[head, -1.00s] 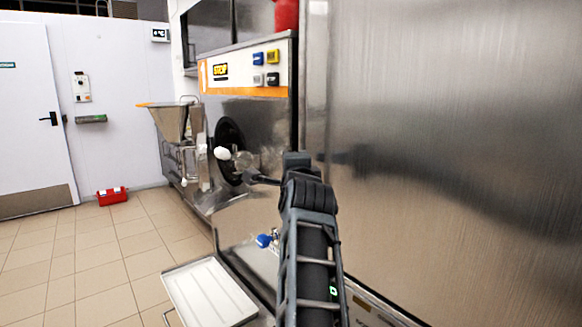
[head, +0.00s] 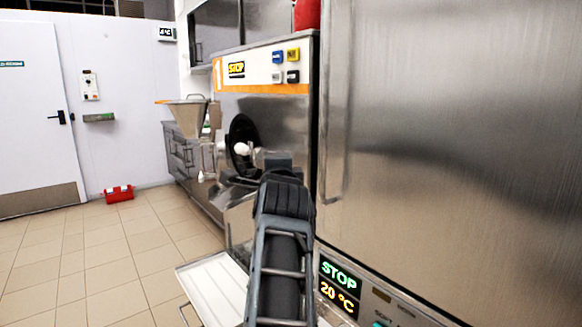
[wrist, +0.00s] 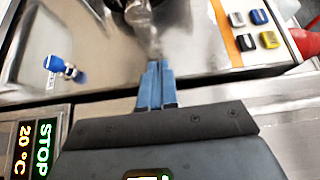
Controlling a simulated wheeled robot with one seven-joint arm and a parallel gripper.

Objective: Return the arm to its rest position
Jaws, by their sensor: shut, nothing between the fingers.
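My gripper (wrist: 155,88) shows in the wrist view with its two blue fingers together and nothing between them. Its fingertips point toward the steel front of the batch freezer (wrist: 110,58). In the head view my arm rises from the bottom middle, and its end hides the gripper's fingers. The batch freezer (head: 275,118) stands beyond the arm, with a STOP label and several coloured buttons on its panel. Its dark round outlet door with a white knob (head: 241,148) is just left of the arm's end. I cannot tell the exact gap between fingers and machine.
A tall steel cabinet (head: 450,140) fills the right, with a lit STOP and 20 °C display (head: 339,285). A white tray (head: 212,285) juts out low, left of my arm. A red box (head: 118,194) lies by the wall. Tiled floor (head: 100,255) at left is open.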

